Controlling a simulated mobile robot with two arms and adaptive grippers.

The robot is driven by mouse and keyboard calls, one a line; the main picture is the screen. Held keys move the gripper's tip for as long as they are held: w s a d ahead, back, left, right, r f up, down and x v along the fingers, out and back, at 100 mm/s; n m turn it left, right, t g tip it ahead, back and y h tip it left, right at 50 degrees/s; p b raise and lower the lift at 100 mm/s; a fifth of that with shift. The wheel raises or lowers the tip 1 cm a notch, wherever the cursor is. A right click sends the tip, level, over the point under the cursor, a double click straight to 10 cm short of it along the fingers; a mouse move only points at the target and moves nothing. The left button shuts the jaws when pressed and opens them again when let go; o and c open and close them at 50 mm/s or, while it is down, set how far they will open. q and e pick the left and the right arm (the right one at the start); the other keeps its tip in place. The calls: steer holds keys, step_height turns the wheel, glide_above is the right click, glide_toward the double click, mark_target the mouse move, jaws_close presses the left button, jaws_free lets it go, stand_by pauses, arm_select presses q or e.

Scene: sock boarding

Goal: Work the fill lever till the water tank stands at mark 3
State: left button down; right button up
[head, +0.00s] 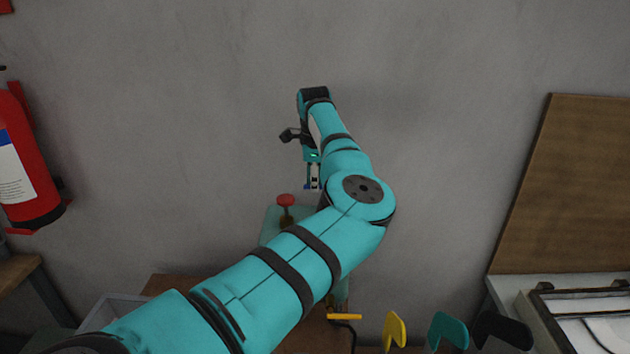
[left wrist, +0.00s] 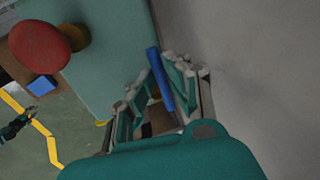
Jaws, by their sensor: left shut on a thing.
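My left gripper (head: 313,178) is in front of the wall, above and to the right of the red knob in the head view. Its fingers show in the left wrist view (left wrist: 156,98), shut on a slim blue bar (left wrist: 160,78) that may be the grip of the fill lever. A teal box (head: 270,226), perhaps the water tank, carries a red round knob (head: 285,200) on a brass stem; the knob also shows in the left wrist view (left wrist: 38,45). My left arm hides much of the box. No level or mark is readable. A small teal-and-black part (left wrist: 12,128), perhaps my right gripper, is at the left edge.
A red fire extinguisher (head: 24,165) hangs at left. A grey bin (head: 110,308) is at lower left. Yellow (head: 395,330), teal (head: 447,330) and black (head: 502,330) upright pieces stand along the bottom. A brown board (head: 560,190) leans at right.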

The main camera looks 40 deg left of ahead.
stand_by(0.3)
arm_select(q)
steer(key=shift+s+d+f+n+b, duration=0.1)
steer(key=shift+d+n+b, duration=0.05)
steer(key=shift+n+b, duration=0.35)
steer(key=shift+s+d+n, duration=0.1)
steer(key=shift+d+n, duration=0.05)
steer(key=shift+n, duration=0.35)
steer(key=shift+s+d+n+b, duration=0.2)
steer(key=shift+n+b, duration=0.1)
steer(key=shift+n, duration=0.3)
steer(key=c, duration=1.4)
jaws_free()
steer(key=shift+o, duration=0.2)
steer(key=shift+r, duration=0.25)
step_height(320, 180, up, 12)
steer(key=s+d, duration=0.1)
steer(key=d, duration=0.1)
steer(key=shift+s+f, duration=0.15)
steer(key=shift+f, duration=0.05)
